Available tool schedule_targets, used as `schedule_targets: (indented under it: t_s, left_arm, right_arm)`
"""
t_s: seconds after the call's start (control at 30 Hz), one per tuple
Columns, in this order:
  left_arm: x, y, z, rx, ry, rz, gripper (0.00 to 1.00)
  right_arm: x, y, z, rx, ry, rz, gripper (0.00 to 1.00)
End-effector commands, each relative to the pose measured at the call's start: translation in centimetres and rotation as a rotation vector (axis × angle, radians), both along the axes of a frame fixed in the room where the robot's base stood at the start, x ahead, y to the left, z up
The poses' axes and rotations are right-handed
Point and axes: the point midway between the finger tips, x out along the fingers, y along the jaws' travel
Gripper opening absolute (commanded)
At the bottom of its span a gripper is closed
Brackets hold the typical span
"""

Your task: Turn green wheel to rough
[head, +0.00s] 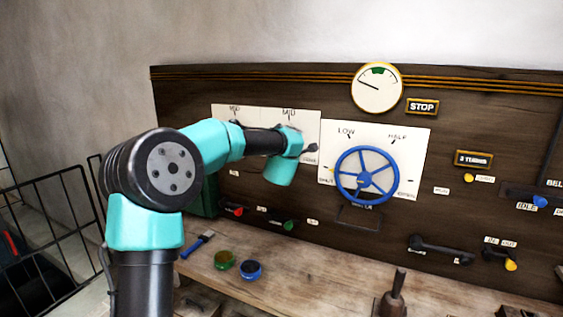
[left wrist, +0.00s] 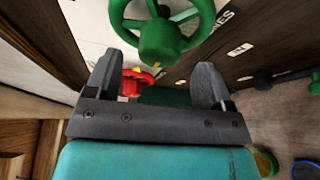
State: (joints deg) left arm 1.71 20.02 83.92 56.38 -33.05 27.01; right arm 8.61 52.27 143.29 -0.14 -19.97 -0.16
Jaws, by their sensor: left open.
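The green wheel (left wrist: 163,36) shows at the top of the left wrist view, with a rim, spokes and a thick hub. It is cut off by the picture's top edge. In the head view my left arm hides it in front of the left white plate (head: 225,113), where a MID label shows; I cannot read a rough mark. My left gripper (left wrist: 153,78) is open and empty, its two fingers pointing toward the panel just below the hub. I cannot tell whether it touches the wheel. My right gripper is not in view.
A blue wheel (head: 366,175) stands on the right white plate. Below the green wheel is a red handle (left wrist: 136,83), seen between my fingers. A brush (head: 197,244), a green pot (head: 224,260) and a blue pot (head: 250,270) lie on the bench. Several levers line the panel's right.

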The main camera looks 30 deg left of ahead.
Motion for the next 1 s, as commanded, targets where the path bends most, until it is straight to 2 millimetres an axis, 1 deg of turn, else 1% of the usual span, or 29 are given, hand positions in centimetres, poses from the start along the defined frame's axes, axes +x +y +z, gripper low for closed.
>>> schedule_targets:
  t_s: [0.03,0.4,0.5,0.6,0.77,1.0]
  left_arm:
    - [-0.8,-0.5,0.2,0.000,-0.001,-0.003,0.76]
    - [-6.9,-3.9,0.7,0.000,-0.001,-0.003,0.76]
    - [-8.4,-4.7,0.8,0.000,-0.001,-0.003,0.76]
    - [-9.4,-5.3,0.9,-0.001,-0.001,-0.002,0.76]
    - [-10.3,-5.7,0.9,0.000,0.000,-0.001,0.76]
    - [-10.3,-5.7,0.9,-0.001,0.000,0.000,0.76]
  right_arm:
    - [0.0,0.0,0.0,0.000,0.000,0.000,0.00]
    - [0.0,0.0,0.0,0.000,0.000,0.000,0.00]
    - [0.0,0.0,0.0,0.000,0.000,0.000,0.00]
    - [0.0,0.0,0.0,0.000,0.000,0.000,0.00]
    - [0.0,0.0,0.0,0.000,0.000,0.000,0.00]
    - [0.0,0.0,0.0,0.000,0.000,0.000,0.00]
